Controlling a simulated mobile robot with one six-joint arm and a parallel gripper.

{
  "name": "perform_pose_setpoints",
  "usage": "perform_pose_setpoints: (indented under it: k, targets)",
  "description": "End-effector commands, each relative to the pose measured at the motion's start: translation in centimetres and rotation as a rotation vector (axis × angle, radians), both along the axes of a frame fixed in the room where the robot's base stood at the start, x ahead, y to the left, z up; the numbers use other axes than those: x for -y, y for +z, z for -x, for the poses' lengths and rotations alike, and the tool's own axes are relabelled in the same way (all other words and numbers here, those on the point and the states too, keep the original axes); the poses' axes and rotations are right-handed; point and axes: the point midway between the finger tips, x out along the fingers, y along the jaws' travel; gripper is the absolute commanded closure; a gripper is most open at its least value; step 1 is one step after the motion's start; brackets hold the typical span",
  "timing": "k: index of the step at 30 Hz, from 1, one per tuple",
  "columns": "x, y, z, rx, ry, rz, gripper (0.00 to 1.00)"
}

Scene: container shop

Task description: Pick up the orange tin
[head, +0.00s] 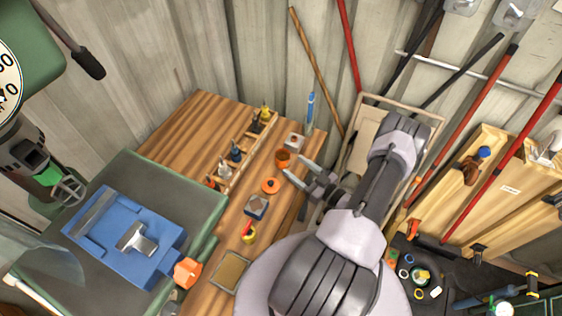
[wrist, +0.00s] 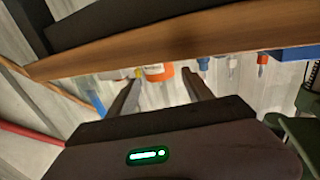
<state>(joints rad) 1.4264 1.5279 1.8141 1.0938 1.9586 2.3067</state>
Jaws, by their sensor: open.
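The orange tin (head: 282,157) is a small round orange-brown cylinder standing upright on the wooden bench (head: 178,138), near its right edge. My gripper (head: 293,165) is open, with its fingertips just right of the tin and pointing at it. The wrist view appears upside down. There an orange object with a white band (wrist: 156,72), seemingly the tin, shows beyond and between the two open fingers (wrist: 161,78). Nothing is held. Whether a fingertip touches the tin cannot be told.
A flat orange ring (head: 270,185) lies in front of the tin. A wooden rack (head: 240,158) with several small items is to the left. A dark block (head: 256,206) lies nearer.

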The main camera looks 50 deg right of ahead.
Motion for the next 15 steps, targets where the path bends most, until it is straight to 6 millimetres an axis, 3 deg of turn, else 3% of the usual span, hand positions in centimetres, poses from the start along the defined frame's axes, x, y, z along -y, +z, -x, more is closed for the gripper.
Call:
perform_pose_setpoints:
  k: [5,12,15]
  targets:
    - [0.0,0.0,-2.0,0.0,0.003,0.003,0.41]
    - [0.3,0.1,-6.4,0.0,0.005,0.003,0.41]
    - [0.4,0.2,-7.1,0.0,0.003,0.002,0.41]
